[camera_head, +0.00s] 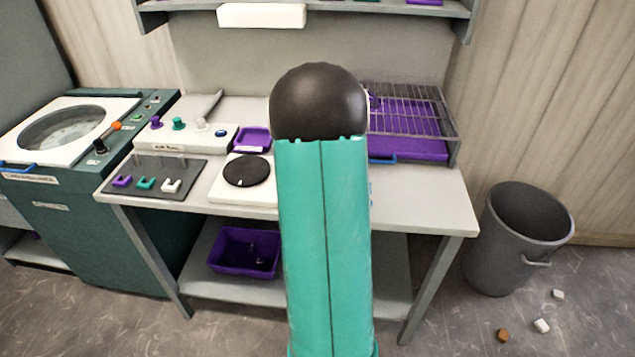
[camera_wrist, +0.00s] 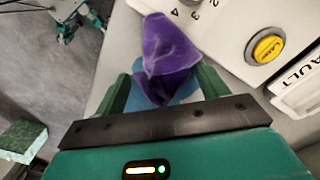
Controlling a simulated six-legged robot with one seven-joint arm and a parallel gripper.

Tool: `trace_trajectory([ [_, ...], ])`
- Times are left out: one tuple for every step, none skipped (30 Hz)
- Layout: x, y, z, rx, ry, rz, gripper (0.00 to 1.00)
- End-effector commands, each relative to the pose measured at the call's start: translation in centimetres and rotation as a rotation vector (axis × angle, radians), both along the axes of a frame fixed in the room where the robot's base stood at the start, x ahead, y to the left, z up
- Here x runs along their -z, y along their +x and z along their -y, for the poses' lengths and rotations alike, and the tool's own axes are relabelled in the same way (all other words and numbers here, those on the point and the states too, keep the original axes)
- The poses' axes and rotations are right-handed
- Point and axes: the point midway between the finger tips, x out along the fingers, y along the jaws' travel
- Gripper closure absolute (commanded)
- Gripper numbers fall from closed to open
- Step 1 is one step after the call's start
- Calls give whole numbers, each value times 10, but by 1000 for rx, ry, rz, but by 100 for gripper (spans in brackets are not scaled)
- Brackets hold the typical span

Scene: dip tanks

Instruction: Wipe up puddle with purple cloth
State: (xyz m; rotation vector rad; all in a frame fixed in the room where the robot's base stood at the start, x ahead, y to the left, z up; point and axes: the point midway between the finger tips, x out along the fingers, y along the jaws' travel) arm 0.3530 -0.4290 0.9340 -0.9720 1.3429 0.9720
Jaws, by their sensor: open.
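The purple cloth (camera_wrist: 170,52) is bunched up in the wrist view, between and beyond the fingers of my gripper (camera_wrist: 162,84). The gripper is open, with one green finger on each side of the cloth. A pale blue patch, which looks like the puddle (camera_wrist: 187,91), shows around and under the near end of the cloth on the light surface. The cloth covers part of it. In the head view my own arm hides the gripper, and neither the cloth nor the puddle can be made out there.
A panel with a yellow button (camera_wrist: 267,48) stands close on the right in the wrist view. In the head view the bench holds a hotplate (camera_head: 246,171), a switch box (camera_head: 205,137) and a wire rack (camera_head: 415,110). A grey bin (camera_head: 490,255) stands at right, with small blocks nearby.

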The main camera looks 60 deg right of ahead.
Motion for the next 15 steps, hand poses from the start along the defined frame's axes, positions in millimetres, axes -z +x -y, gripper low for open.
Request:
trace_trajectory([
  [0, 0, 0, 0, 0, 0, 27],
  [0, 0, 0, 0, 0, 0, 27],
  [0, 0, 0, 0, 0, 0, 27],
  [0, 0, 0, 0, 0, 0, 27],
  [0, 0, 0, 0, 0, 0, 27],
  [1, 0, 0, 0, 0, 0, 27],
  [1, 0, 0, 0, 0, 0, 27],
  [2, 0, 0, 0, 0, 0, 27],
  [3, 0, 0, 0, 1, -1, 27],
  [5, 0, 0, 0, 1, -1, 27],
  [6, 0, 0, 0, 1, -1, 27],
  [8, 0, 0, 0, 1, -1, 27],
  [9, 0, -1, 0, 1, -1, 27],
  [11, 0, 0, 0, 1, -1, 27],
  [12, 0, 0, 0, 1, -1, 27],
])
